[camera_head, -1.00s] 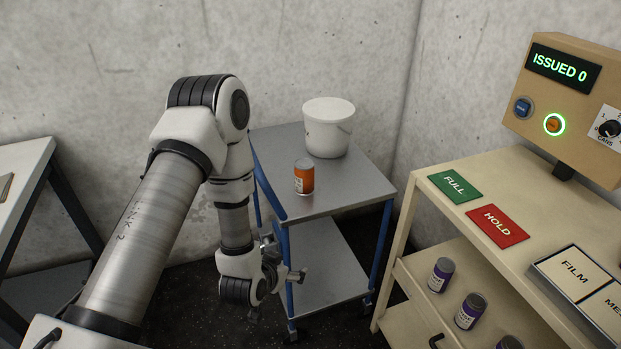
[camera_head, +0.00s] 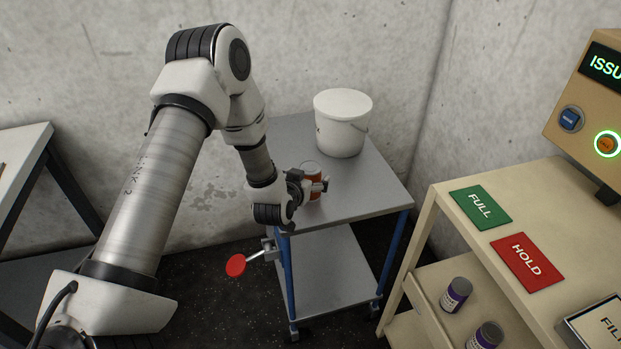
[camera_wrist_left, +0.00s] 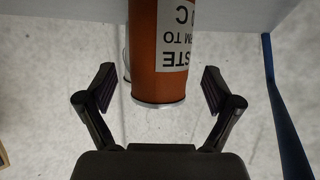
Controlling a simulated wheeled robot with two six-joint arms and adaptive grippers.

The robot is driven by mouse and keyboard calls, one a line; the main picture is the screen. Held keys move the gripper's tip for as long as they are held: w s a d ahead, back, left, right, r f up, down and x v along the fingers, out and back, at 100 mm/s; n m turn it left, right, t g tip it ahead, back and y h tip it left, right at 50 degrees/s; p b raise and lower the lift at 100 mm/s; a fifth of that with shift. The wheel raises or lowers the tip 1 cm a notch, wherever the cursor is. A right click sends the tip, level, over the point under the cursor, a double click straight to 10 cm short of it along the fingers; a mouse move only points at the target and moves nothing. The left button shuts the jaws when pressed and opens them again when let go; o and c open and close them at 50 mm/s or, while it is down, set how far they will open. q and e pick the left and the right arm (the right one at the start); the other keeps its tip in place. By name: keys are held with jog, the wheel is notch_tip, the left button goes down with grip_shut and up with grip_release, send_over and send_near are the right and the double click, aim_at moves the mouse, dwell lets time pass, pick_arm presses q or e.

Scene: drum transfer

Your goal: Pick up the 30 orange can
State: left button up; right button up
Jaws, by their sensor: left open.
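The orange can (camera_head: 311,167) stands upright on the grey top of the trolley (camera_head: 362,195), near its left edge. It is partly hidden by my left gripper (camera_head: 312,186) in the head view. My left gripper is open at the can's height. In the left wrist view the orange can (camera_wrist_left: 158,55), with a white label, appears upside down between the two open fingers (camera_wrist_left: 159,80). There are gaps on both sides, and no finger visibly touches it. My right gripper is not in view.
A white lidded bucket (camera_head: 342,125) stands behind the can. A red disc (camera_head: 236,265) on a metal arm sticks out from the trolley's left side.

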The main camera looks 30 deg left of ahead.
pick_arm(q)
jog(key=shift+x, duration=1.1)
jog(key=shift+s+d+r, duration=0.15)
jog(key=shift+s+r, duration=0.1)
jog(key=shift+c, duration=0.2)
jog(key=shift+w+f, duration=0.1)
jog(key=c, duration=1.5)
